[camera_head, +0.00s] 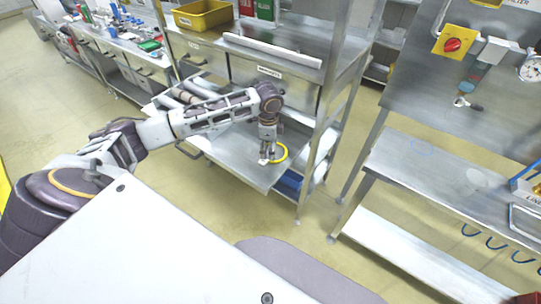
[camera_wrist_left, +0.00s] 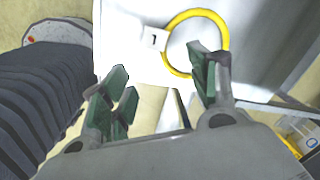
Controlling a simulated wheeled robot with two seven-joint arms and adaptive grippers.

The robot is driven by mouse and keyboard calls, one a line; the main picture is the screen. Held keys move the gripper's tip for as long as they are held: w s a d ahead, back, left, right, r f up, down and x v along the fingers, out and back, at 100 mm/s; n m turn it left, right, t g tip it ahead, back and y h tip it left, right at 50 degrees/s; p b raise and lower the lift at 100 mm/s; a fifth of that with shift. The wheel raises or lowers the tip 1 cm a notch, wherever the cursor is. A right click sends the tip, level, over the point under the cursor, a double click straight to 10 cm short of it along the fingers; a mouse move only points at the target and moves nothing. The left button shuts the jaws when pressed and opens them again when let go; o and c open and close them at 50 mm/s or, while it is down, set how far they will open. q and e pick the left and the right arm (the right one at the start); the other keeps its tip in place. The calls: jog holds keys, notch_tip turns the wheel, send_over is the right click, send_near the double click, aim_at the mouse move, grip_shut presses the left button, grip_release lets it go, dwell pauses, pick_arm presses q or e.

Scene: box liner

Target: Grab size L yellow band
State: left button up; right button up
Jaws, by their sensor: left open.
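A yellow ring-shaped band (camera_head: 282,153) lies near the front right corner of a metal shelf tray (camera_head: 235,165). In the left wrist view the yellow band (camera_wrist_left: 170,29) has a white tag (camera_wrist_left: 152,40) beside it with a small dark mark that I cannot read for certain. My left gripper (camera_head: 267,157) is just above the tray at the left side of the band. In the left wrist view its green-padded fingers (camera_wrist_left: 160,90) are apart with nothing held, and the right finger overlaps the band's lower right edge. My right gripper does not show.
A labelled metal drawer (camera_head: 272,84) is above the tray, with shelf posts (camera_head: 311,165) at right. A blue bin (camera_head: 289,183) sits below. A yellow bin (camera_head: 203,15) stands on top. A steel table (camera_head: 440,170) is at right, with floor between.

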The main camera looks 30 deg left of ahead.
aim_at(271, 164)
pick_arm(q)
jog(key=shift+f, duration=1.5)
jog(key=shift+w+f, duration=0.1)
jog(key=shift+f, duration=0.05)
jog(key=shift+w+d+f+p, duration=0.15)
jog(key=shift+w+f+p, duration=0.05)
jog(key=shift+f, duration=0.75)
jog(key=shift+w+d+f+p, duration=0.1)
jog(key=shift+w+f+p, duration=0.05)
jog(key=shift+f, duration=1.4)
jog(key=shift+c, duration=0.3)
jog(key=c, duration=1.2)
jog(key=shift+c, duration=0.3)
